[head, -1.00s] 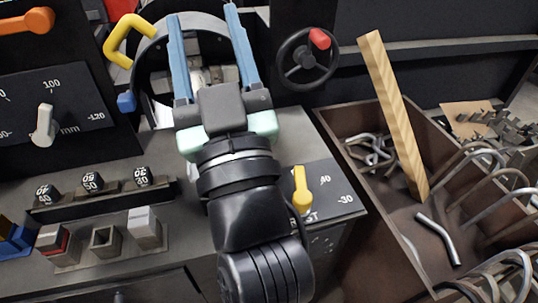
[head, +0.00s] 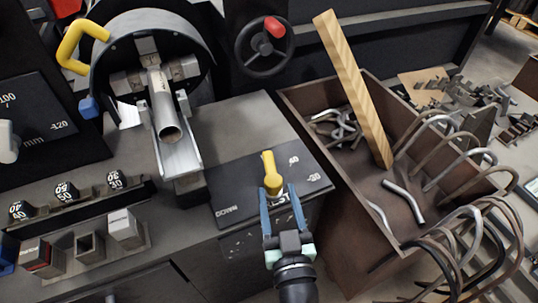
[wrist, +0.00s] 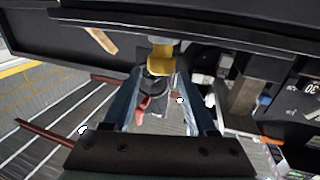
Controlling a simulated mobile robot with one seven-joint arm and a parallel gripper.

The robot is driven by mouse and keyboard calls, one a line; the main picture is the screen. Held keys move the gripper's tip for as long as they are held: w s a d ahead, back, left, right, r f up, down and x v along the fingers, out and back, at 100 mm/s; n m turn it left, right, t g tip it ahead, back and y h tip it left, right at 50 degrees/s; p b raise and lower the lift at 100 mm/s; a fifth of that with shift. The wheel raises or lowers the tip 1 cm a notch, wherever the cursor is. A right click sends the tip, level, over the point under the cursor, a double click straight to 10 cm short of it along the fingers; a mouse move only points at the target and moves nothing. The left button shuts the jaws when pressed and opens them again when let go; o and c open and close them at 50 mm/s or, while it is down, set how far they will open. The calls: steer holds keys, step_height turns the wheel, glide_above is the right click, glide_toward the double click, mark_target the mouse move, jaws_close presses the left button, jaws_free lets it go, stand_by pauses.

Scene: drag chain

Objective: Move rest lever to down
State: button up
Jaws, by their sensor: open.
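The rest lever (head: 270,172) is a yellow handle on a dark plate (head: 236,190) with printed marks, at the right front corner of the machine. In the wrist view the yellow lever (wrist: 161,60) shows beyond and between the fingertips of my gripper (wrist: 164,82). The fingers hide part of the plate's marks.
A chuck (head: 152,72) holds a metal tube over a sloped metal rest, left of the lever. A handwheel (head: 262,48) with a red knob is behind. A brown bin (head: 300,102) with bent rods and a wooden stick (head: 352,85) stands close at right.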

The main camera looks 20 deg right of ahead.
mark_target(269, 159)
steer(key=p+x, duration=0.1)
steer(key=x, duration=0.9)
steer(key=shift+s, duration=0.1)
jaws_close()
stand_by(1.2)
